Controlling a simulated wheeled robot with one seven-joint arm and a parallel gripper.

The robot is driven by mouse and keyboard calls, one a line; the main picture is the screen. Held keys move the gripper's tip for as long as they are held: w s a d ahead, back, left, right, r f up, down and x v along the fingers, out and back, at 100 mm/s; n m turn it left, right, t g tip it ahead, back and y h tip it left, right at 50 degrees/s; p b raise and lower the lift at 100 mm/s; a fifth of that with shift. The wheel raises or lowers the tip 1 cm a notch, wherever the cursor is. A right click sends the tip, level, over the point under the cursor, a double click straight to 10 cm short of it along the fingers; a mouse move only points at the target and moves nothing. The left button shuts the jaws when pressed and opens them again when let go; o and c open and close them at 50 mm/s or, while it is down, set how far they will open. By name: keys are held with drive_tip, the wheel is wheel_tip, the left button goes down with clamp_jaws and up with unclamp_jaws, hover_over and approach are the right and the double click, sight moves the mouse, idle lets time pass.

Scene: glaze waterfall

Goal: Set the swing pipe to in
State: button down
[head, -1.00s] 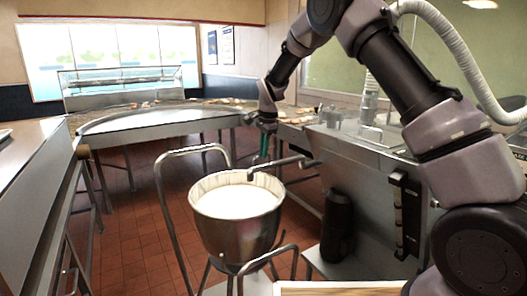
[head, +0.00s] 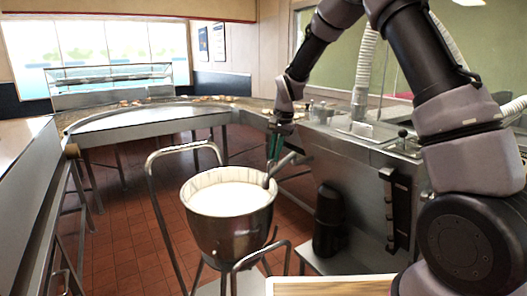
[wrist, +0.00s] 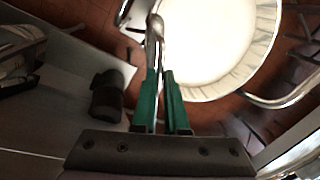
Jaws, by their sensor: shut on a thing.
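The swing pipe (head: 282,165) is a grey metal tube at the right rim of the bowl in the head view. Its lower end appears in front of the rim there; I cannot tell whether it is over the white contents. In the wrist view the pipe (wrist: 153,45) runs up from between my fingertips, along the bowl's left edge. My gripper (head: 274,148), with green fingers, points down and is shut on the pipe; the fingers (wrist: 162,76) also show in the wrist view. The metal bowl (head: 232,235) has a pale liner and white contents.
A curved metal counter (head: 150,115) with small pale items runs behind. A steel machine cabinet (head: 355,180) stands on the right, with a dark cylinder (head: 328,222) beside it. Bent tube handles (head: 155,200) flank the bowl. Tiled floor (head: 120,215) is open to the left.

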drive_tip(key=d+n+g, duration=0.2)
drive_tip(key=d+n, duration=0.9)
drive_tip(key=d, duration=0.7)
drive_tip(key=shift+w, duration=0.2)
drive_tip(key=shift+d, duration=0.1)
drive_tip(key=c, duration=0.9)
unclamp_jaws()
drive_tip(key=shift+c, duration=0.2)
